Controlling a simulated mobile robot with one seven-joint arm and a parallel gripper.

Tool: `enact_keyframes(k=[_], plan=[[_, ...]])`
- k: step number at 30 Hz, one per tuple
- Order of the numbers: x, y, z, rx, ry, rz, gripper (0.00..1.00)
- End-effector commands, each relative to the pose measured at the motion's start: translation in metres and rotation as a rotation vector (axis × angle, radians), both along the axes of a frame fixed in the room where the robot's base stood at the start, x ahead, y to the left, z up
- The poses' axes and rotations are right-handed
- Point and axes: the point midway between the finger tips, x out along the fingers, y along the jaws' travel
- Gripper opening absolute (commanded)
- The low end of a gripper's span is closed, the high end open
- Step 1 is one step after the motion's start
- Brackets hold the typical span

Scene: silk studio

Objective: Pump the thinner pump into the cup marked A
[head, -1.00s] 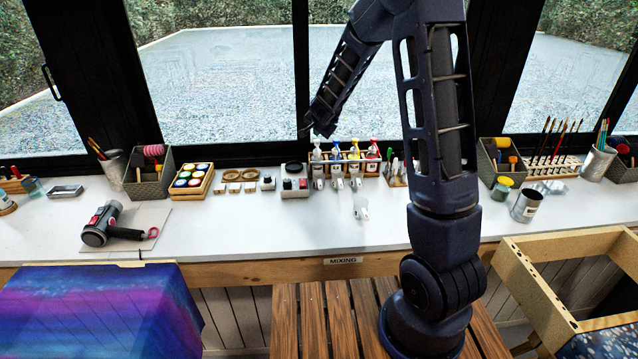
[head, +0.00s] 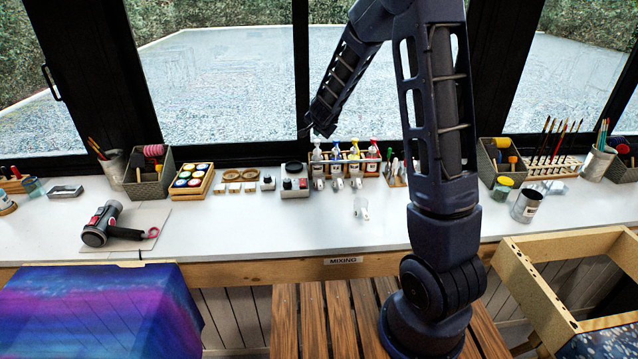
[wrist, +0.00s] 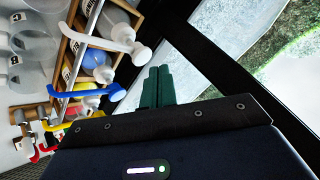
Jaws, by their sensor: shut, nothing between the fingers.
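A row of pump bottles (head: 345,164) stands in a wooden rack at the back of the table, with white, blue, yellow and red pump heads. Their labels are too small to read, so I cannot tell which holds thinner. In the wrist view the white pump head (wrist: 122,42) is closest to my gripper (wrist: 160,72), whose green fingers are shut and empty beside the nozzle's end; I cannot tell whether they touch. The blue pump head (wrist: 85,91) is lower left.
A small grey device with a black top (head: 294,186) stands left of the rack, and a wooden paint tray (head: 192,181) farther left. Brushes and a grey bin (head: 497,160) are at the right. Window frames rise close behind the rack. The table's front middle is clear.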

Motion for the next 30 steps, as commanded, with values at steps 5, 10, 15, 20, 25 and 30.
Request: enact_keyframes(k=[5,10,15,20,25,30], plan=[[0.0000,0.0000,0.0000,0.000,0.000,0.000,0.00],[0.0000,0.0000,0.0000,0.000,0.000,0.000,0.00],[0.0000,0.0000,0.0000,0.000,0.000,0.000,0.00],[0.0000,-0.0001,-0.0019,0.000,0.001,-0.001,0.00],[-0.0001,-0.0002,-0.0073,0.001,0.001,-0.001,0.00],[0.0000,-0.0002,-0.0091,0.000,0.000,0.000,0.00]])
